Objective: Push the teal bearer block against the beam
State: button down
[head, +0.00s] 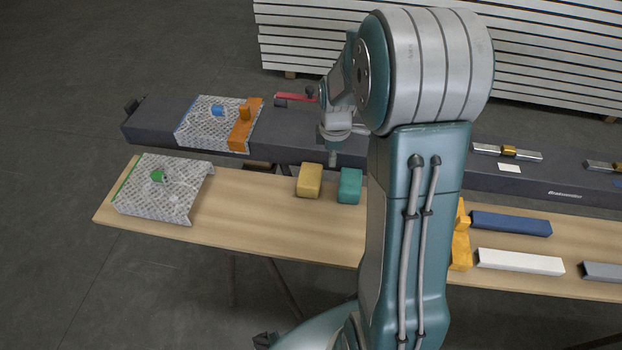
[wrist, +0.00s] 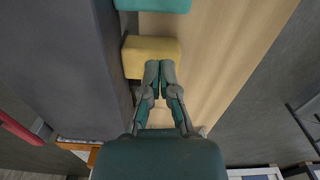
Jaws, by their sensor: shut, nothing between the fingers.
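The teal bearer block (head: 349,187) stands on the wooden table, right of a yellow block (head: 310,181). In the wrist view the teal block (wrist: 153,4) is cut off by the top edge. The dark grey beam (head: 285,128) runs behind both blocks; it fills the left of the wrist view (wrist: 60,60). Both blocks lie close along its edge; I cannot tell whether they touch it. My gripper (head: 332,163) points down near the beam's front edge, above and behind the blocks in the head view. Its closed fingertips (wrist: 160,64) overlap the yellow block (wrist: 138,58) in the wrist view and hold nothing.
A tread-plate bracket (head: 150,200) with a green knob lies at the table's left. Another plate (head: 205,120) and an orange piece (head: 243,125) sit on the beam, near a red handle (head: 295,97). Blue (head: 510,223) and white (head: 520,262) bars lie right. Table front centre is clear.

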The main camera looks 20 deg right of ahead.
aim_at(343, 179)
jog(key=f, duration=0.1)
jog(key=d+f, duration=0.2)
jog(key=f, duration=0.1)
jog(key=shift+s, duration=0.1)
jog(key=f, duration=0.2)
jog(key=a+f, duration=0.1)
jog(key=f, duration=0.1)
jog(key=a+f, duration=0.1)
jog(key=shift+f, duration=0.4)
jog(key=shift+d+f, duration=0.2)
jog(key=shift+d, duration=0.6)
jog(key=shift+s+d, duration=0.5)
jog(key=shift+d, duration=0.1)
jog(key=shift+d, duration=0.2)
jog(key=shift+r, duration=0.1)
